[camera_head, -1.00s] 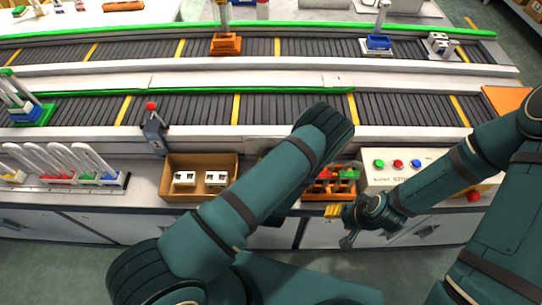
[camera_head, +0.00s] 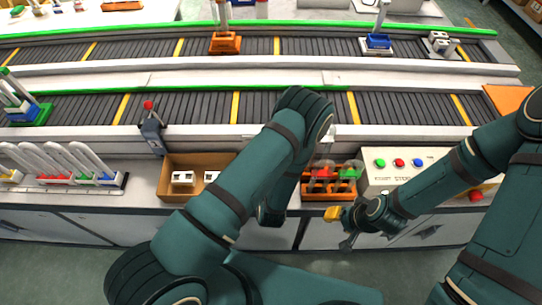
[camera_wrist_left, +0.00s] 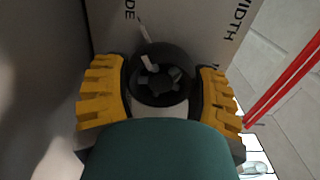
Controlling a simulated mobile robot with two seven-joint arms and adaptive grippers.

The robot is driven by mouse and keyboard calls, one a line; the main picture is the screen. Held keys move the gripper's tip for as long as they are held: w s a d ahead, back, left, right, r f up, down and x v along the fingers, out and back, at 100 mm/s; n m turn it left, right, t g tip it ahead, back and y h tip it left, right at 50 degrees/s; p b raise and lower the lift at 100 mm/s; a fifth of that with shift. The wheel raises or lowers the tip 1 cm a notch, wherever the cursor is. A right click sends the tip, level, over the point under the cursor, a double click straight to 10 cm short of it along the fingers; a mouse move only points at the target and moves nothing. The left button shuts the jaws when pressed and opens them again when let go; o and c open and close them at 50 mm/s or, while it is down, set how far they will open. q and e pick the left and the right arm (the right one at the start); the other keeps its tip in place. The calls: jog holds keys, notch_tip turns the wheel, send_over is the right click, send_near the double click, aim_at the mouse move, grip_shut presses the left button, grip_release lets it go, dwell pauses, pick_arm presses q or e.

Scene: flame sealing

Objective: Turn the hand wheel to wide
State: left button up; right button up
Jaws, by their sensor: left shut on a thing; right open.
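The hand wheel (camera_wrist_left: 160,75) is a dark round knob with a white mark, in the left wrist view. It sits on a pale panel (camera_wrist_left: 190,30) lettered "WIDTH", with a partly visible word ending in "DE". A short white line shows on the panel above the wheel. My left gripper (camera_wrist_left: 165,95) has its yellow fingers on both sides of the wheel and is shut on it. In the head view my left arm hides this gripper and the wheel. My right gripper (camera_head: 343,226) is open and empty, in front of the button box.
The button box (camera_head: 378,180) has green, red and blue buttons. An orange crate (camera_head: 318,197) with red and green items and a cardboard box (camera_head: 172,195) with white parts stand on the bench. A red-knobbed lever (camera_head: 151,128) stands by the near conveyor (camera_head: 180,108).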

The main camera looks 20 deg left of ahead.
dwell(0.4)
pick_arm(q)
jog(key=o, duration=1)
jog(key=shift+c, duration=0.2)
jog(key=v, duration=0.7)
jog(key=shift+s+d, duration=0.15)
jog(key=shift+s, duration=0.15)
